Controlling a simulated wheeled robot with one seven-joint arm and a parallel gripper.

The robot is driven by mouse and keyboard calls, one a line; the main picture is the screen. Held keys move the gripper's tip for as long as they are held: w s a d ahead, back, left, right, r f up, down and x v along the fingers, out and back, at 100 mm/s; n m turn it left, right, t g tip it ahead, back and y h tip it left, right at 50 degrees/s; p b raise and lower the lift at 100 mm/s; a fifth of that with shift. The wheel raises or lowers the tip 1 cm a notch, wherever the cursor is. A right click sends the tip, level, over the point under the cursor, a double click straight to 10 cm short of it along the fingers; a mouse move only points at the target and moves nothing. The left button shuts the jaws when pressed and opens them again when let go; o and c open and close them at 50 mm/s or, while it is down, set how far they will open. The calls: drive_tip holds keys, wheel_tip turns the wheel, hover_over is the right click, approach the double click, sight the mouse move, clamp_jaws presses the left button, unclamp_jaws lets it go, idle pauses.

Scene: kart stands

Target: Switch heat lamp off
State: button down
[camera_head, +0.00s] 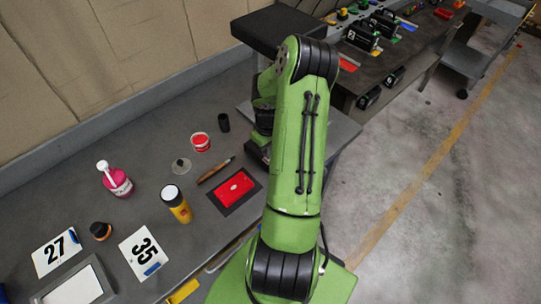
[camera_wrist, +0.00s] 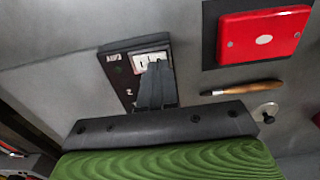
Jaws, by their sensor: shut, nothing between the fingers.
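In the wrist view a dark switch box (camera_wrist: 119,82) with a pale switch plate (camera_wrist: 150,58) lies below my gripper (camera_wrist: 156,70). My gripper is shut and empty, its fingertips over or at the lower edge of the pale plate. I cannot tell whether they touch it, and the fingers hide part of the plate. In the head view a dark flat-topped hood (camera_head: 283,27), which may be the heat lamp, stands at the bench's far end, partly behind my arm. No glow shows on it. My arm hides the switch box and fingertips there.
A red case (camera_head: 235,187) on a dark mat and a wooden-handled tool (camera_wrist: 240,88) lie near the switch box. Open floor lies to the right.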

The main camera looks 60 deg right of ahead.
drive_tip(key=shift+f+b, duration=0.8)
drive_tip(key=shift+f, duration=0.15)
idle(0.5)
drive_tip(key=shift+r+p, duration=2.45)
drive_tip(key=shift+r, duration=1.2)
drive_tip(key=shift+f, duration=0.1)
